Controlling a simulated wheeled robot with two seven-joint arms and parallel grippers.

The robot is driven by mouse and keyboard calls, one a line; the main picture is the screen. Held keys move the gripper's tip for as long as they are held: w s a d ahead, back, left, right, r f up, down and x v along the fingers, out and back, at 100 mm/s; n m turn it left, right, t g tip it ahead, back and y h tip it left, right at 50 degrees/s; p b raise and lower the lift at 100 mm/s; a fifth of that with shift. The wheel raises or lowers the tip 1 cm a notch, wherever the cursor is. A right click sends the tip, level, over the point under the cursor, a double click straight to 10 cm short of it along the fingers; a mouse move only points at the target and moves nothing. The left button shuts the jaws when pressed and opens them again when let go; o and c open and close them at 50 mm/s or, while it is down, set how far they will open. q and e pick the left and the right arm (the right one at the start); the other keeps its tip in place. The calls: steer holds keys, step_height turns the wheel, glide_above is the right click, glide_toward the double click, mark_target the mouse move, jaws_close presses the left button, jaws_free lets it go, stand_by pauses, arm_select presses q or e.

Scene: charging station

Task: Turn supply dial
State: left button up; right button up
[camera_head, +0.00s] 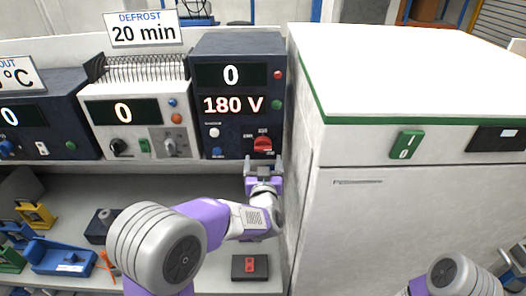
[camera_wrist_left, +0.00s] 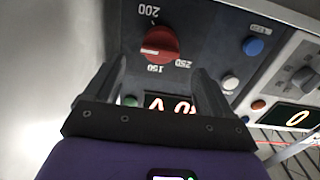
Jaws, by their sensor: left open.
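The supply unit (camera_head: 238,90) is a dark blue box on the shelf, with displays reading 0 and 180 V. Its red supply dial (camera_head: 263,144) is at the lower right of its front. In the left wrist view the dial (camera_wrist_left: 159,45) shows upside down, with marks 150, 200 and 250 around it and its white pointer line near none of the 200 or 250 labels. My left gripper (camera_head: 263,163) is just below the dial, pointing at the panel. Its fingers (camera_wrist_left: 160,75) are apart, with the dial ahead of them and not between them. My right gripper is not visible.
A grey unit with a coil (camera_head: 138,110) stands left of the supply unit. A white cabinet (camera_head: 420,75) with a green switch (camera_head: 406,145) stands close on the right. A small dark box with a red top (camera_head: 249,267) lies on the lower surface.

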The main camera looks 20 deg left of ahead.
mark_target(263, 150)
arm_select(q)
steer(key=x, duration=0.7)
steer(key=c, duration=1.1)
steer(key=shift+o, duration=0.2)
steer(key=shift+p, duration=0.35)
steer(key=shift+m, duration=0.3)
steer(key=shift+m+p, duration=0.85)
steer(key=shift+m, duration=0.35)
steer(key=shift+f+m+p, duration=0.1)
steer(key=shift+m+p, duration=0.6)
steer(key=shift+m, duration=0.8)
